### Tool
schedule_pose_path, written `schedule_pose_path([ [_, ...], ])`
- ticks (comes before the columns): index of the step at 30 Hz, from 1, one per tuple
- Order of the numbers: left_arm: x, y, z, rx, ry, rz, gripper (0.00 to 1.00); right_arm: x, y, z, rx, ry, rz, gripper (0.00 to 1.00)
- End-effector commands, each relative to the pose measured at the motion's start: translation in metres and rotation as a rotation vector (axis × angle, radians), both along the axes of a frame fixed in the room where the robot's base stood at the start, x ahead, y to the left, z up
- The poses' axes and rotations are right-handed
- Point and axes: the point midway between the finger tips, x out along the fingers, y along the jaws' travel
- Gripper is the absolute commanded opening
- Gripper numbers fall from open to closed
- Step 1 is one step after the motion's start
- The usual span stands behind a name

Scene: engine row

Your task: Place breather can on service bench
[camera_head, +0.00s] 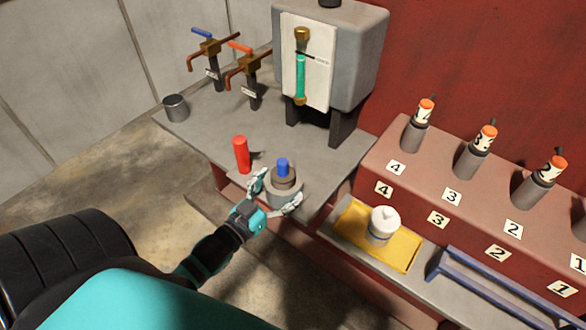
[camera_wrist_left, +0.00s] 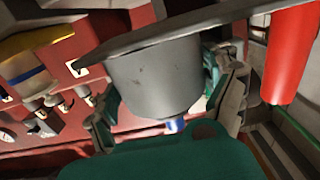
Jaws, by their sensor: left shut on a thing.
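The breather can (camera_head: 284,192) is a wide grey can with a stepped top and a blue cap. It is upright at the front edge of the grey service bench (camera_head: 213,135). My left gripper (camera_head: 275,194) is shut on its sides, one finger on each side. In the left wrist view the can (camera_wrist_left: 155,80) appears upside down between the fingers (camera_wrist_left: 170,105), its base close against the grey slab. I cannot tell whether the base touches the bench. My right gripper is not in view.
A red cylinder (camera_head: 241,154) stands on the bench just left of the can. A small grey cup (camera_head: 175,107) is at the left corner. Two taps (camera_head: 250,75) and a grey tank (camera_head: 350,60) stand behind. A white bottle (camera_head: 383,225) stands on a yellow tray (camera_head: 352,222) to the right.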

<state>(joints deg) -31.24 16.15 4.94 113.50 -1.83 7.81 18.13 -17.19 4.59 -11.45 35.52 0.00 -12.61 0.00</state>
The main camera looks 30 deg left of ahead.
Motion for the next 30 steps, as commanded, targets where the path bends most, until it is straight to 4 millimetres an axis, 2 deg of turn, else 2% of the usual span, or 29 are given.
schedule_pose_path([
  [1,0.015,0.004,0.004,0.002,-0.007,-0.002,0.39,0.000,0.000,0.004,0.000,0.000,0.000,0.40],
  [3,0.033,0.008,0.002,0.002,-0.007,-0.001,0.39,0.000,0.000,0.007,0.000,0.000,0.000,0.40],
  [9,0.069,0.018,-0.003,0.002,-0.005,-0.001,0.39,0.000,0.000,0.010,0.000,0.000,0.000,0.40],
  [21,0.097,0.026,-0.006,0.001,-0.005,-0.001,0.39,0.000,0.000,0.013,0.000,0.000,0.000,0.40],
  [25,0.095,0.025,-0.023,-0.002,-0.001,0.000,0.39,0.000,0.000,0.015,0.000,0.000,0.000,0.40],
  [30,0.095,0.025,-0.033,0.000,-0.003,-0.001,0.39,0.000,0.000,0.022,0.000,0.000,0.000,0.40],
])
